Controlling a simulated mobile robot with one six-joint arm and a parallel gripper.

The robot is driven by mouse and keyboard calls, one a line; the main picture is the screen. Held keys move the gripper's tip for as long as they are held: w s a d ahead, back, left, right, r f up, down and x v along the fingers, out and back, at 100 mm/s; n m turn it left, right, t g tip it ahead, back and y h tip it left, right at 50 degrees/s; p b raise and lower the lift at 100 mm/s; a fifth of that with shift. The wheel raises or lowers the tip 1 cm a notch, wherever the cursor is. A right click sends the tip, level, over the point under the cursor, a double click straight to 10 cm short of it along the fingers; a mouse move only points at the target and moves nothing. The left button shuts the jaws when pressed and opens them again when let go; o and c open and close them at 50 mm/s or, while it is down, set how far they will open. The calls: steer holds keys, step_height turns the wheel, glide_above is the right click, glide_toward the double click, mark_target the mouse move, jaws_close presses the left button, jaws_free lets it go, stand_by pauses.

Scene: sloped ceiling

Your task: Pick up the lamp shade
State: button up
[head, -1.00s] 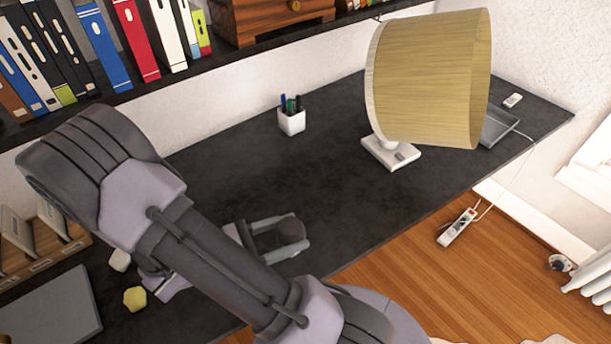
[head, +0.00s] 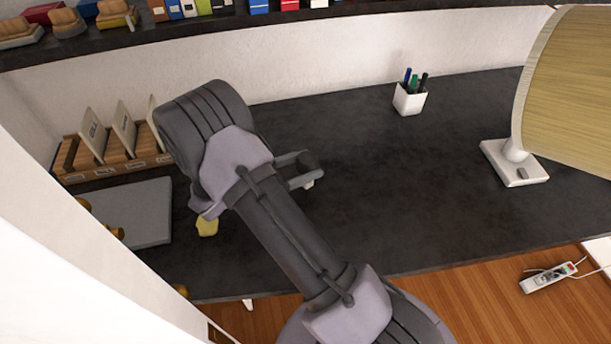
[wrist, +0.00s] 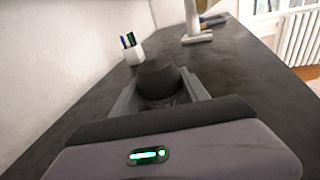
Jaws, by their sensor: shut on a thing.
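My gripper (head: 300,170) is shut on a small dark rounded object (wrist: 158,80), held between its two fingers above the dark desk. In the head view much of this object is hidden behind my arm, and I cannot tell what it is. A large tan lamp shade (head: 575,90) sits on the desk lamp at the right, cut off by the picture edge. The lamp's white base (head: 515,163) stands on the desk, well to the right of my gripper. The base also shows at the top of the wrist view (wrist: 197,38).
A white pen cup (head: 409,99) stands at the back of the desk (head: 400,190). A grey flat panel (head: 130,212), a yellow object (head: 207,226) and a wooden file rack (head: 110,160) are at the left. A shelf (head: 200,32) runs above. The desk's middle is clear.

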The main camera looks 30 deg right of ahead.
steer(key=f+b, duration=0.1)
steer(key=f, duration=0.1)
steer(key=w+f+b, duration=0.1)
steer(key=f, duration=0.1)
steer(key=shift+w+b, duration=0.15)
steer(key=shift+b, duration=0.2)
steer(key=shift+r, duration=0.25)
steer(key=o, duration=1.4)
steer(key=shift+f, duration=0.15)
steer(key=shift+c, duration=0.2)
